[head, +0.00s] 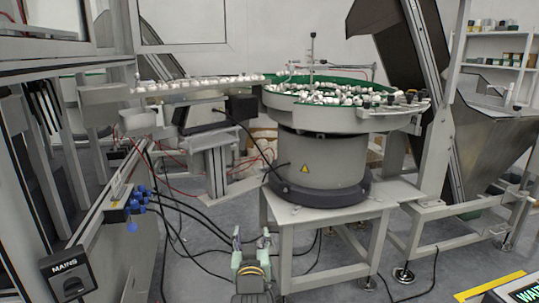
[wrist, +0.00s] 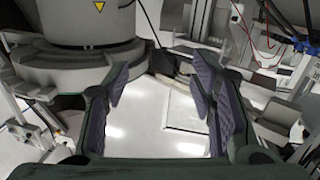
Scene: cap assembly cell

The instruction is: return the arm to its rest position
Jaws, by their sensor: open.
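My gripper (head: 252,243) shows at the bottom middle of the head view, in front of the grey feeder stand. It also shows in the wrist view (wrist: 162,88), with its two purple-padded fingers spread wide apart. Nothing is between the fingers; bare floor and a pale flat surface show behind them. The gripper touches nothing that I can see. The rest of my arm is mostly out of view below.
A bowl feeder (head: 322,165) full of white caps stands on a steel table (head: 330,212) beyond my gripper. A cap track (head: 200,84) runs left. A machine frame with a mains switch (head: 68,280) stands left. Cables cross the floor; a steel hopper (head: 490,125) is right.

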